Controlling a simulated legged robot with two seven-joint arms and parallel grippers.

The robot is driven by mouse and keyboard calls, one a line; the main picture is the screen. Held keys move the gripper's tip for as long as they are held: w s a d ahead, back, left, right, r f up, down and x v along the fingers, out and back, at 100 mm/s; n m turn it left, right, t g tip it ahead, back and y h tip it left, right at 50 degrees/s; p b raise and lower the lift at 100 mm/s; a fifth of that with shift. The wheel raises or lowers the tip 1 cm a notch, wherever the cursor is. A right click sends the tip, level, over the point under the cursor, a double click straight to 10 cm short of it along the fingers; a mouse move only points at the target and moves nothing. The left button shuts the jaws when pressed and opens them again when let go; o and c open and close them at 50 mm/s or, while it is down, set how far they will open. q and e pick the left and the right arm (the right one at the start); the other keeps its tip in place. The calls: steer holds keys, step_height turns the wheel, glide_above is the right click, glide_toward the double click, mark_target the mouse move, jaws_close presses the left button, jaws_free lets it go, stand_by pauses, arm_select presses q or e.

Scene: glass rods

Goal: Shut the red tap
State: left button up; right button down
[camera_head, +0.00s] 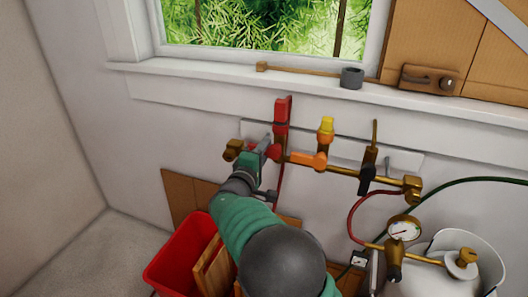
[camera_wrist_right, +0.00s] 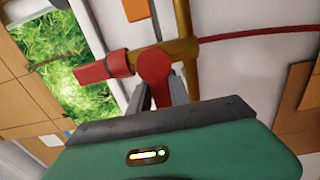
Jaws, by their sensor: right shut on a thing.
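The red tap (camera_head: 281,112) sits on the left part of a brass pipe on the wall below the window. Its upper red part stands upright in the head view. In the right wrist view the red tap (camera_wrist_right: 154,64) shows a round red hub with a lever reaching down between my fingers. My right gripper (camera_head: 266,146) is shut on that red lever, and it also shows in the right wrist view (camera_wrist_right: 160,92). The fingers partly hide the lever. My left gripper is not in view.
An orange tap with a yellow top (camera_head: 326,128) and a black-handled tap (camera_head: 367,177) sit along the same pipe to the right. A pressure gauge (camera_head: 404,229) and white tank (camera_head: 440,268) stand lower right. A red bin (camera_head: 172,262) is below left.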

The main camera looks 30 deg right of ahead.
steer(key=c, duration=1.4)
jaws_free()
steer(key=shift+s+f, duration=0.1)
steer(key=shift+f, duration=0.3)
steer(key=shift+c, duration=0.2)
steer(key=shift+o, duration=1.2)
steer(key=shift+r, duration=0.25)
steer(key=p+v, duration=0.1)
steer(key=v, duration=0.6)
steer(key=shift+a, duration=0.3)
steer(key=shift+s, duration=0.2)
